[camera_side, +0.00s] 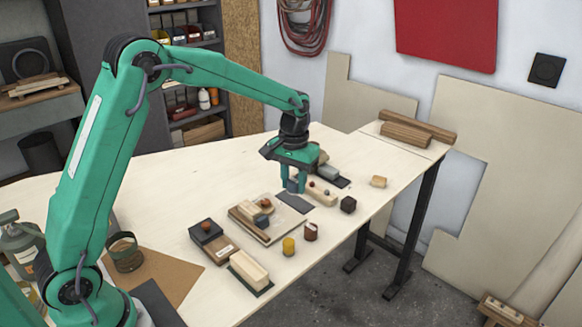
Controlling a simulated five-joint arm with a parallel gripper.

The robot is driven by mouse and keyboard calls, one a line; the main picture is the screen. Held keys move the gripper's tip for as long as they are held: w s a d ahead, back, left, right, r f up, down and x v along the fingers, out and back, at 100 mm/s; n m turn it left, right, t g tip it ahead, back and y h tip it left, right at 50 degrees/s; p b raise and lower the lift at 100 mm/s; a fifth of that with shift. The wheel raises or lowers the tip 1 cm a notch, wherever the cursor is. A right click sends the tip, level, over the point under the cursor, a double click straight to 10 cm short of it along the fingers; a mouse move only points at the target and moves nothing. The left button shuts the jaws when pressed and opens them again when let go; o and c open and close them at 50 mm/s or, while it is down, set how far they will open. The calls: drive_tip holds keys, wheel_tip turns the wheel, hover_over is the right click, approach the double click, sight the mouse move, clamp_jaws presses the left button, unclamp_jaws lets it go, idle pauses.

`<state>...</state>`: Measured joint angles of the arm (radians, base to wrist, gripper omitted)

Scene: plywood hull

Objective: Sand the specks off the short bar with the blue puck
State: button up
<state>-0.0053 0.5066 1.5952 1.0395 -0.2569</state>
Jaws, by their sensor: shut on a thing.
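My gripper (294,188) points down over the right part of the table. It is shut on a small blue-grey piece, which looks like the blue puck (292,186), just above or at a dark flat pad (295,203). A short pale wooden bar (323,195) lies just right of the gripper, partly hidden by it, with small reddish-brown spots or pieces on it. A thicker pale bar (250,268) sits on a dark green base nearer the front. I cannot tell which bar carries specks, or whether the puck touches anything.
A wooden board (245,229) with small blocks lies left of the pad. The table's back left is clear.

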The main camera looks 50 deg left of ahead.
approach(257, 213)
drive_tip(key=a+r, duration=0.2)
drive_tip(key=a, duration=0.5)
drive_tip(key=shift+d+f, duration=0.1)
drive_tip(key=shift+f, duration=0.1)
drive_tip(key=shift+f, duration=0.1)
drive_tip(key=shift+f, duration=3.1)
drive_tip(key=shift+d+f, duration=0.2)
drive_tip(key=shift+f, duration=0.7)
drive_tip(key=shift+d, duration=0.4)
drive_tip(key=shift+c, duration=0.3)
drive_tip(key=shift+d, duration=2.75)
drive_tip(key=shift+a, duration=3.4)
wheel_tip(257, 213, up, 8)
